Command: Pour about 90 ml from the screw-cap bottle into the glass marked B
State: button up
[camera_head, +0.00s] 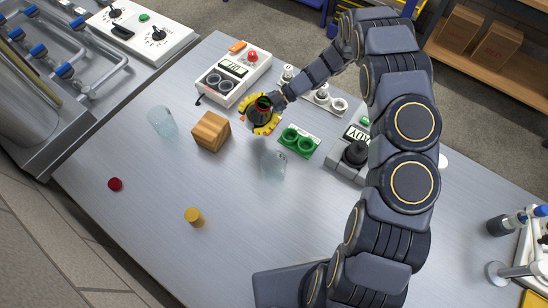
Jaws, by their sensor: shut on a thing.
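My gripper (262,117), with yellow fingers, is shut on a dark bottle (264,102) above the middle back of the table. The bottle is small from here and mostly hidden by the fingers; I cannot tell its tilt or whether it is capped. One clear glass (274,167) stands below the gripper in the picture, apart from it. Another clear glass (162,122) stands to the left, beyond a wooden block. No letter is readable on either glass, so I cannot tell which is B. A small red cap (115,184) lies at the left front.
The wooden block (211,131) sits between the left glass and my gripper. A yellow-brown cylinder (194,217) stands toward the front. A white device (233,78), a green holder (299,141) and a box marked READY (348,153) surround the gripper. The table's left front is mostly clear.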

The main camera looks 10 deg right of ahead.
aim_at(247, 114)
jog(key=shift+a+f+n+t, duration=0.1)
jog(key=shift+f+n+t, duration=0.1)
jog(key=shift+n+t, duration=0.55)
jog(key=shift+w+a+f+n+t+y, duration=0.1)
jog(key=shift+w+f+n+t+y, duration=0.15)
jog(key=shift+w+f+n+t, duration=0.4)
jog(key=shift+w+a+f+n+t+y, duration=0.1)
jog(key=shift+w+f+n+t+y, duration=0.2)
jog(key=shift+w+n+t, duration=0.45)
jog(key=shift+w+f+n, duration=0.2)
jog(key=shift+f+n, duration=0.05)
jog(key=shift+n, duration=0.6)
jog(key=shift+s+r+n+t+y, duration=0.2)
jog(key=shift+n+t+y, duration=0.1)
jog(key=shift+t, duration=0.15)
jog(key=shift+r+n+t+y, duration=0.25)
jog(key=shift+r+n+t, duration=0.15)
jog(key=shift+r+n, duration=0.3)
jog(key=shift+w+r, duration=0.2)
jog(key=shift+w, duration=0.35)
jog(key=shift+r+n, duration=0.5)
dwell(1.5)
